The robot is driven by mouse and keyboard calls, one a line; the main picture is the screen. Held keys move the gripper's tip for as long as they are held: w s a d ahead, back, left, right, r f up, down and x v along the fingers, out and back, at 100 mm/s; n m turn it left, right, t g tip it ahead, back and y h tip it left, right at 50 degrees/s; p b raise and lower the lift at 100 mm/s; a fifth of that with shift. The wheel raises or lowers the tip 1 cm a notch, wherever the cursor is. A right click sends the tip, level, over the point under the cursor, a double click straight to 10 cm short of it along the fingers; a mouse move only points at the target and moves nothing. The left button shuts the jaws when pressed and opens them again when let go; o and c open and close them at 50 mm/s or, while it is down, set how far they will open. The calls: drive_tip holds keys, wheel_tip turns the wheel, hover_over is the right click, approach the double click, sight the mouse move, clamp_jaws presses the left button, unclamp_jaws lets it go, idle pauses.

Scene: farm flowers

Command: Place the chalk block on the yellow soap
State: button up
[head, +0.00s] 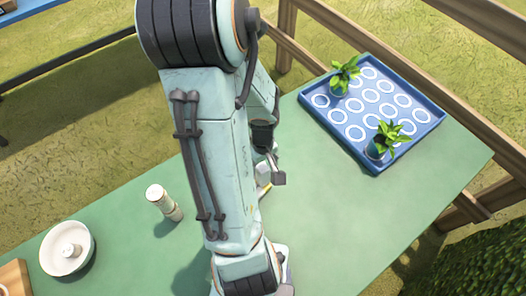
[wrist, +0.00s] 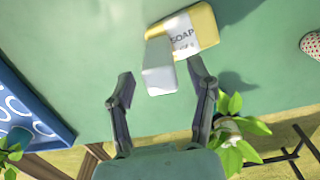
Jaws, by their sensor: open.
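The pale chalk block (wrist: 159,72) shows in the wrist view, between and slightly beyond my fingertips. It overlaps the lower left part of the yellow soap (wrist: 206,24), which has a white label reading SOAP. I cannot tell whether the block rests on the soap or stands in front of it. My gripper (wrist: 160,72) is open, with one finger on each side of the block and a visible gap at the left finger. In the head view my gripper (head: 274,165) is mostly hidden behind my arm, and only a sliver of yellow (head: 264,192) shows beside it.
A blue tray (head: 352,158) with white rings and two potted plants (head: 345,76) (head: 381,140) stands at the right of the green table (head: 340,220). A pale cylinder (head: 164,203) and a white round dish (head: 88,255) stand at left. A red-dotted object (wrist: 312,45) is at the wrist view's right edge.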

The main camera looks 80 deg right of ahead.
wheel_tip(320, 180, up, 10)
drive_tip(key=shift+f, duration=0.1)
drive_tip(key=w+a+r+n+t, duration=0.1)
drive_tip(key=w+a+r+n, duration=0.25)
drive_tip(key=w+a, duration=0.65)
drive_tip(key=a+r+n+g, duration=0.1)
drive_tip(key=a+n, duration=0.5)
drive_tip(key=a, duration=0.9)
drive_tip(key=shift+w+a+r+n+y, duration=0.2)
drive_tip(key=shift+w+r+n+y, duration=0.2)
drive_tip(key=shift+r, duration=0.4)
